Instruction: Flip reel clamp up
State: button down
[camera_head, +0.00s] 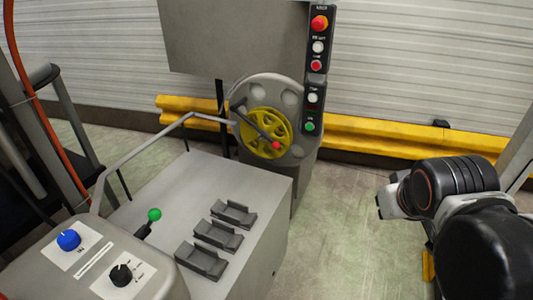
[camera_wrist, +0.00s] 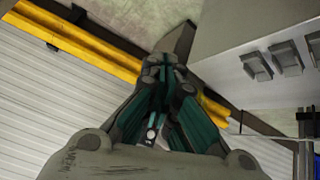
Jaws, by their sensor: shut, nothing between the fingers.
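The reel is a grey disc (camera_head: 285,90) with a yellow hub (camera_head: 262,145) at the back centre of the head view. My gripper (camera_wrist: 165,64) is shut and empty in the wrist view, touching nothing I can make out. In the head view my arm is at the right, well apart from the reel, and the fingertips cannot be made out. The reel does not show clearly in the wrist view.
A grey cabinet (camera_head: 150,180) with several dark holders and a green-knobbed lever (camera_head: 153,215) stands left of centre. A control panel (camera_head: 317,70) with buttons rises beside the reel. A yellow rail (camera_head: 380,135) runs along the wall. Floor between cabinet and arm is clear.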

jog(key=w+r+n+t+h+p, duration=0.1)
jog(key=w+n, duration=0.2)
jog(key=w, duration=0.7)
jog(key=w+r+n+h+p, duration=0.1)
jog(key=w+n+h+p, duration=0.15)
jog(key=w, duration=0.75)
jog(key=w+a+f+n+t+b, duration=0.1)
jog(key=w+a+f+n+t, duration=0.2)
jog(key=w+a, duration=0.4)
jog(key=w+a+f+n, duration=0.4)
jog(key=w+a+f, duration=0.15)
jog(key=w, duration=0.25)
jog(key=w+a+f+n+t+y, duration=0.1)
jog(key=a+f+n, duration=0.3)
jog(key=a+f, duration=0.5)
jog(key=w+a+f+n+t+y, duration=0.1)
jog(key=w+a+f+n+t, duration=0.2)
jog(key=a+f, duration=0.7)
jog(key=a+n, duration=0.2)
jog(key=shift+a+t, duration=0.3)
jog(key=shift+t, duration=0.1)
jog(key=shift+w+n, duration=0.1)
jog(key=shift+n, duration=0.15)
